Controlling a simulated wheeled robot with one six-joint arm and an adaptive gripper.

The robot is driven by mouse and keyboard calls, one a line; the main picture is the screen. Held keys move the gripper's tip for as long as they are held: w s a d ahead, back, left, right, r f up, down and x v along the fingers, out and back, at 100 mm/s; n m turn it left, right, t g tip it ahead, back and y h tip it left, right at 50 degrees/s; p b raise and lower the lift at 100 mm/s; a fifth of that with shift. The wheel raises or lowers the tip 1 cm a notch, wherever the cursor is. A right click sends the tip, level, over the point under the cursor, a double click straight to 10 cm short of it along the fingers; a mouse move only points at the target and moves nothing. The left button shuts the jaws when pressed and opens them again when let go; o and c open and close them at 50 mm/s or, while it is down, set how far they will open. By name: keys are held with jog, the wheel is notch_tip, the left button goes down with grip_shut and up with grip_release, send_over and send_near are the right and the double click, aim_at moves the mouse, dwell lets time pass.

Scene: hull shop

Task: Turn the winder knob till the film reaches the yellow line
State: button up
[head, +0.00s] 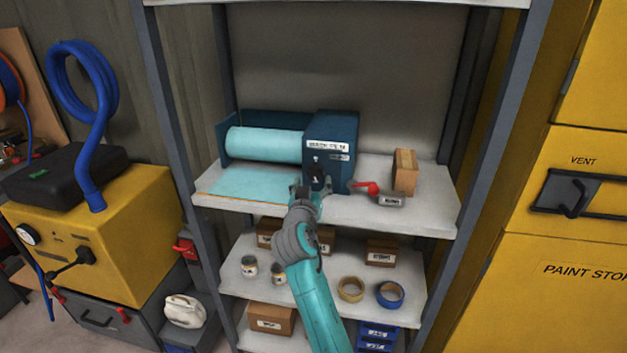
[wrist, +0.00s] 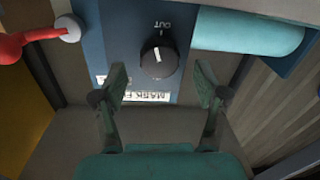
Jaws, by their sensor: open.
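The winder is a dark blue box (head: 340,135) with a white label on the upper shelf. Its black round knob (wrist: 158,64) has a white pointer mark, with the word OUT printed beside it in the wrist view. A light teal film roll (head: 263,145) lies left of the box, and a flat film sheet (head: 250,183) spreads forward on the shelf. A thin yellow-orange line (head: 240,200) runs along the shelf front; any gap to the film is too small to tell. My gripper (head: 306,191) is open before the knob, its fingers (wrist: 160,70) on either side, apart from it.
Right of the winder are a red-handled lever (head: 366,188) and a brown box (head: 404,172). Grey shelf posts (head: 190,150) stand at both sides. The lower shelf holds tape rolls (head: 390,294), tins and cartons.

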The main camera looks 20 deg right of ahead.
jog(key=v, duration=0.9)
jog(key=shift+s, duration=0.15)
jog(key=s+a+f+n+y, duration=0.3)
jog(key=s+f+n+y, duration=0.25)
jog(key=s+f, duration=1.25)
jog(key=s+a+f+y, duration=0.1)
jog(key=s+f+y, duration=0.1)
jog(key=s+f, duration=0.35)
jog(key=s+a+f+y, duration=0.1)
jog(key=s+f, duration=0.1)
jog(key=s, duration=0.7)
jog(key=s+r, duration=0.3)
jog(key=s, duration=0.7)
jog(key=s+r+y, duration=0.1)
jog(key=s+r, duration=0.2)
jog(key=s, duration=0.8)
jog(key=shift+a+r, duration=0.35)
jog(key=shift+r, duration=0.05)
